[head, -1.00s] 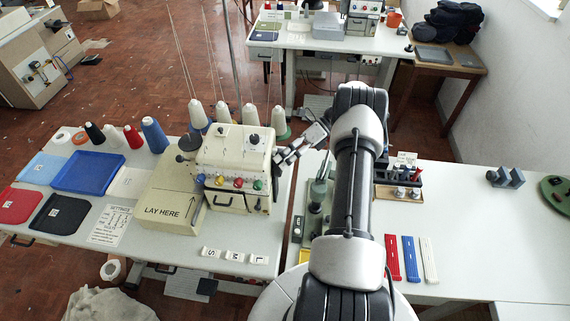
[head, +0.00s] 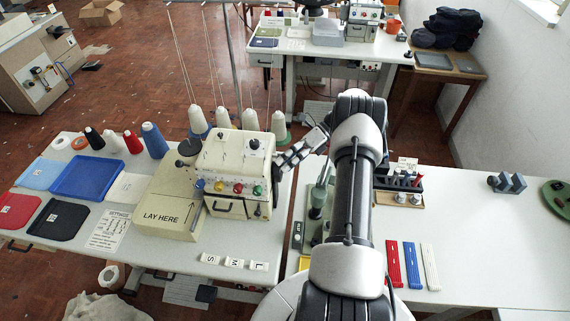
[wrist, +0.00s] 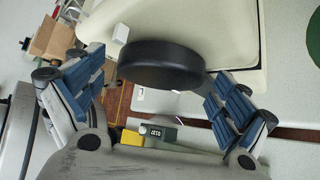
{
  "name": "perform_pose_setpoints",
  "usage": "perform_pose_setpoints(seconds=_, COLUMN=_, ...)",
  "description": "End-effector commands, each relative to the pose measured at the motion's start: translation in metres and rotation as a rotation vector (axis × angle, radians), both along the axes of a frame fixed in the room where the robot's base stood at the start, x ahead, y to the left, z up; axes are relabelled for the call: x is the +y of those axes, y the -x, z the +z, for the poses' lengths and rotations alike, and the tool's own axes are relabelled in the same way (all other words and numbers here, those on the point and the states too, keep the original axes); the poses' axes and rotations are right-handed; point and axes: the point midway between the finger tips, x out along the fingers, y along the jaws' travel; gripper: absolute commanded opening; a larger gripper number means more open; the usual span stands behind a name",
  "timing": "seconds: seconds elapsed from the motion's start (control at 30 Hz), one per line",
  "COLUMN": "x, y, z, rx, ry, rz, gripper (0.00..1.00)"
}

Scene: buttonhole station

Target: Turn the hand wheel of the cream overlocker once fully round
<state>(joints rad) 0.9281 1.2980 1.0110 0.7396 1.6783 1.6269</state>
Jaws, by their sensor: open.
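The cream overlocker (head: 232,158) stands on the left table with its coloured dials facing the front. In the wrist view its cream body (wrist: 225,30) fills the top, and the black hand wheel (wrist: 162,66) projects from it toward me. My gripper (wrist: 152,90) is open, with one blue-padded finger on each side of the wheel. The fingers look apart from the wheel. In the head view my gripper (head: 288,158) is at the overlocker's right side, and the wheel is mostly hidden there.
A beige "LAY HERE" platform (head: 165,215) adjoins the overlocker on the left. Thread cones (head: 222,118) stand behind it. A green device (head: 318,205) stands close to the right, below my arm. Small S, M, L blocks (head: 234,262) lie in front.

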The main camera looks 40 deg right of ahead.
Motion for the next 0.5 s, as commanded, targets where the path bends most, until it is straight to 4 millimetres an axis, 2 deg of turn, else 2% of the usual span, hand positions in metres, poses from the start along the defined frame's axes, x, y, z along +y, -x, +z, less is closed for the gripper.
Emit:
perform_pose_setpoints(seconds=0.33, x=-0.003, y=0.001, z=0.001, rx=0.0, ry=0.001, rz=0.0, gripper=0.95)
perform_pose_setpoints(seconds=0.5, x=-0.023, y=0.006, z=0.011, rx=-0.002, ry=0.002, rz=-0.002, gripper=0.95)
